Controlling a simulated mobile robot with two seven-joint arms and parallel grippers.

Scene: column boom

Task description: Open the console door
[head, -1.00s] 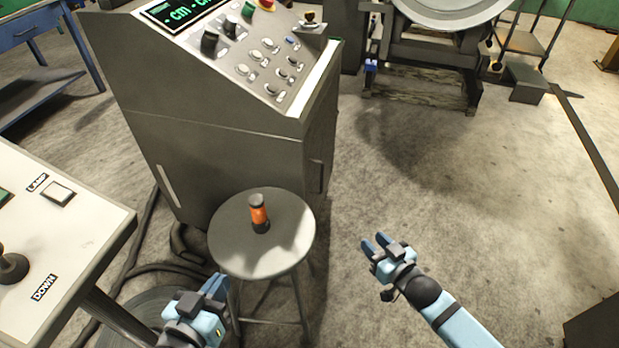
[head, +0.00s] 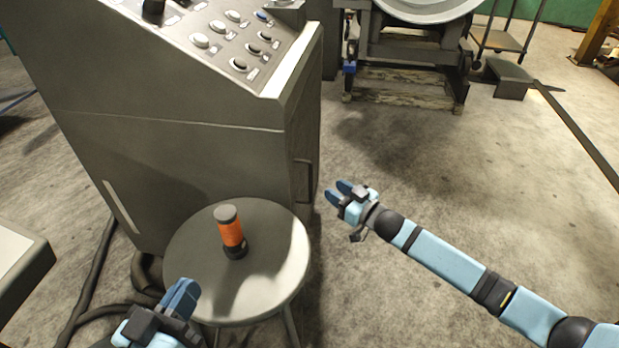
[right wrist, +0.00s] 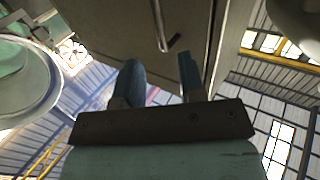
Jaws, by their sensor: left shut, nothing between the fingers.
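The grey console (head: 190,130) stands at left centre in the head view, with its sloped button panel on top. Its narrow right side carries a dark upright handle (head: 303,181), seen at a steep angle; no door gap shows there. My right gripper (head: 337,191) is open and empty, a little to the right of the handle and apart from it. In the right wrist view its two fingers (right wrist: 161,82) stand apart below a grey panel (right wrist: 110,25) with a small dark handle-like part (right wrist: 172,43). My left gripper (head: 181,296) is shut and empty over the stool's near left edge.
A round stool (head: 275,245) stands close in front of the console with an orange and black cylinder (head: 231,234) upright on it. Cables lie on the floor at left, near a panel corner (head: 20,250). A machine (head: 410,60) stands behind.

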